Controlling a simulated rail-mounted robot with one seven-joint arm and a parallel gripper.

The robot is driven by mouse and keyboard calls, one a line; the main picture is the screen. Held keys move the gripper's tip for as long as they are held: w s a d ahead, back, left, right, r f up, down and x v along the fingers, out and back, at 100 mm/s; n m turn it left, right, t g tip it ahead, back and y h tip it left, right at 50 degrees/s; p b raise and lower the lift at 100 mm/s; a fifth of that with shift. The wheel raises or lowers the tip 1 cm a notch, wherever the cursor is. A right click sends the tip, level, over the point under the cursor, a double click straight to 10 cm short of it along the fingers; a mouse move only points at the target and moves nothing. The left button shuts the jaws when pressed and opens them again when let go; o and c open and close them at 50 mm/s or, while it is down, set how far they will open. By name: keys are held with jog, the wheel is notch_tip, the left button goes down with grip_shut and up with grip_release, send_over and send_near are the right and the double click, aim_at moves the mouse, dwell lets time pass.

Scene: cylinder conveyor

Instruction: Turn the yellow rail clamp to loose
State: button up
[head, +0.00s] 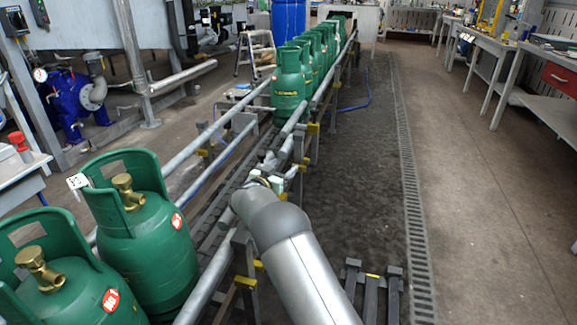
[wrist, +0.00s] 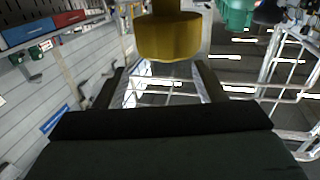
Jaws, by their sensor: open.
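In the wrist view a large yellow part (wrist: 168,38), which looks like the rail clamp, sits at the top centre, just beyond my fingertips. My gripper (wrist: 160,75) is open, with one finger on each side and nothing visible between them. I cannot tell whether a finger touches the yellow part. In the head view my arm reaches to the conveyor rail, and my wrist hides most of the gripper. Small yellow clamps show along the rails, one at the right rail (head: 312,127) and one at the left rail (head: 202,152). I cannot tell which matches the wrist view.
Green gas cylinders stand on the conveyor, a large one (head: 148,235) at the near left and several in a far row (head: 288,85). The conveyor's left rail (head: 190,150) runs beside my arm. The floor (head: 460,200) to the right is clear up to the workbenches.

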jog(key=s+d+r+p, duration=0.3)
jog(key=s+r, duration=0.5)
jog(key=s, duration=0.4)
jog(key=shift+r, duration=0.2)
jog(key=shift+d, duration=0.15)
